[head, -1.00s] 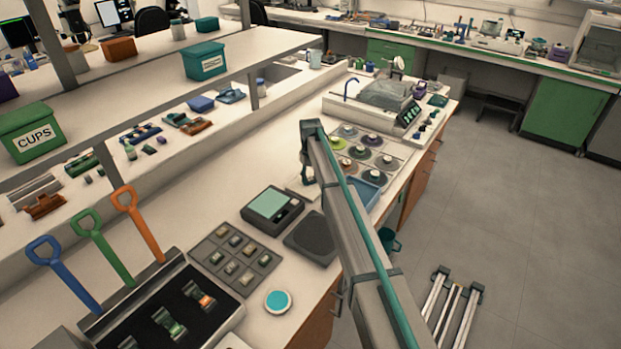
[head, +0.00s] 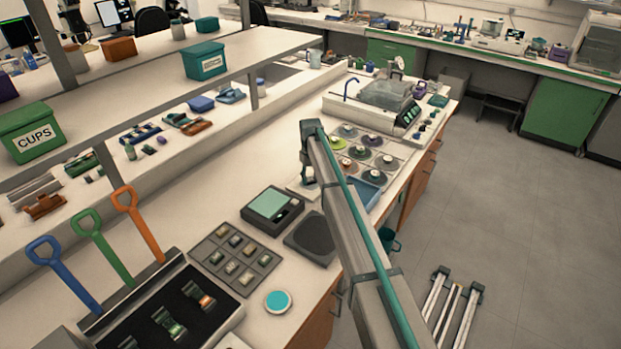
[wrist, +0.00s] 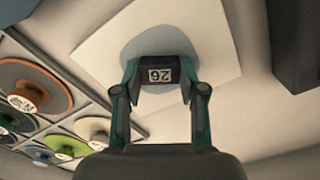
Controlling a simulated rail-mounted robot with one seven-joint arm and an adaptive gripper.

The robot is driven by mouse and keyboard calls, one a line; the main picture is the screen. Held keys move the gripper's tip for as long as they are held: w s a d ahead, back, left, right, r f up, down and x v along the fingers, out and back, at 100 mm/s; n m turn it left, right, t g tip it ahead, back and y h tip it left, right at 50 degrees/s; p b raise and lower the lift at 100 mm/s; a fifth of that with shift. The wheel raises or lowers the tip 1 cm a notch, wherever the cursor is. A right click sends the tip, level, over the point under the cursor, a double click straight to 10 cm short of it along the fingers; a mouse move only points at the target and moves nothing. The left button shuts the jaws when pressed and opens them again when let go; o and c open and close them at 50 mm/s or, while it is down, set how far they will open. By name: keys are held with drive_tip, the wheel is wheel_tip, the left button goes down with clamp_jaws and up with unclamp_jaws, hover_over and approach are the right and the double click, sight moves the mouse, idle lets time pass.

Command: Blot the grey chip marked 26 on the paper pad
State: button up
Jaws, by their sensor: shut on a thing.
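My gripper (wrist: 159,84) is shut on the grey chip (wrist: 160,62), whose white label reads 26 and faces the wrist camera. The chip is over the white paper pad (wrist: 215,45) in the wrist view. A rounded grey-blue patch shows on the pad around the chip; I cannot tell if it is damp or shadow. Whether the chip touches the pad is unclear. In the head view a corner of the pad (head: 297,189) shows left of my arm, which hides much of that spot.
A tray of coloured round pieces (head: 366,155) stands beyond the pad, at the left in the wrist view (wrist: 60,118). A blue tray (head: 369,194) lies right of my arm. A green-topped device (head: 271,203), a dark square plate (head: 314,237) and a chip rack (head: 218,234) are nearer.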

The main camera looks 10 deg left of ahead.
drive_tip(key=shift+r, duration=0.1)
drive_tip(key=shift+r+p, duration=1.55)
drive_tip(key=shift+r, duration=2.1)
